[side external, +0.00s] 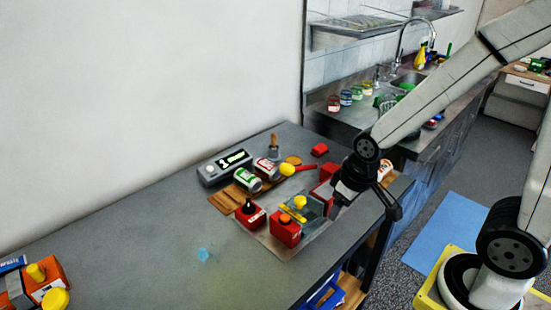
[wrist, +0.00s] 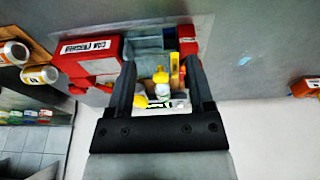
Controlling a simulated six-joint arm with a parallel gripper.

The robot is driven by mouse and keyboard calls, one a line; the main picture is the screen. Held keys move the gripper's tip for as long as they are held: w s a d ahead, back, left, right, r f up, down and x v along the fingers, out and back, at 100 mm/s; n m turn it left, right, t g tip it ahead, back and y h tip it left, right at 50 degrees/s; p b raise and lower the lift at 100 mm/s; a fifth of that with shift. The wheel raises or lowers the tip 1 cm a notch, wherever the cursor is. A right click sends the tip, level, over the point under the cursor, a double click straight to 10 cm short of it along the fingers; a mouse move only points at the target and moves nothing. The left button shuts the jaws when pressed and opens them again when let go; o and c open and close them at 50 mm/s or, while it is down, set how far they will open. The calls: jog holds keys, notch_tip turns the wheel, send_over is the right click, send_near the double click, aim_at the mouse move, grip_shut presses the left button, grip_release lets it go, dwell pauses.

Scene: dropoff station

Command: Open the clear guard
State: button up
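The button station stands on the grey table, with a red box (side external: 286,232) carrying an orange-yellow knob at its front. Just behind it is a yellow knob (side external: 299,202) with a bluish, see-through panel (side external: 314,210) beside it, which looks like the clear guard. Its exact edges and whether it is up or down are too small to tell. My gripper (side external: 365,208) is just right of the station. In the wrist view my gripper (wrist: 160,63) has its two fingers wide apart, with a yellow knob (wrist: 160,76) and a yellow strip (wrist: 174,70) showing between them.
A red box with a white label (wrist: 88,48) is close beside one finger. A dark-knobbed red box (side external: 250,215), a green-labelled can (side external: 247,179) and a grey display box (side external: 224,166) stand left of the station.

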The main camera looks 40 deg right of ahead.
aim_at(300, 199)
jog(key=shift+o, duration=0.2)
jog(key=w+n+g, duration=0.1)
jog(key=w+n, duration=0.2)
jog(key=w, duration=0.1)
jog(key=w+r+n, duration=0.1)
jog(key=w+n, duration=0.1)
jog(key=w, duration=0.2)
jog(key=w+d+r+n+g, duration=0.1)
jog(key=w+n, duration=0.2)
jog(key=w, duration=0.1)
jog(key=shift+w+n+g, duration=0.15)
jog(key=shift+n+g, duration=0.15)
jog(key=shift+f, duration=0.1)
jog(key=shift+f, duration=3.8)
grip_shut()
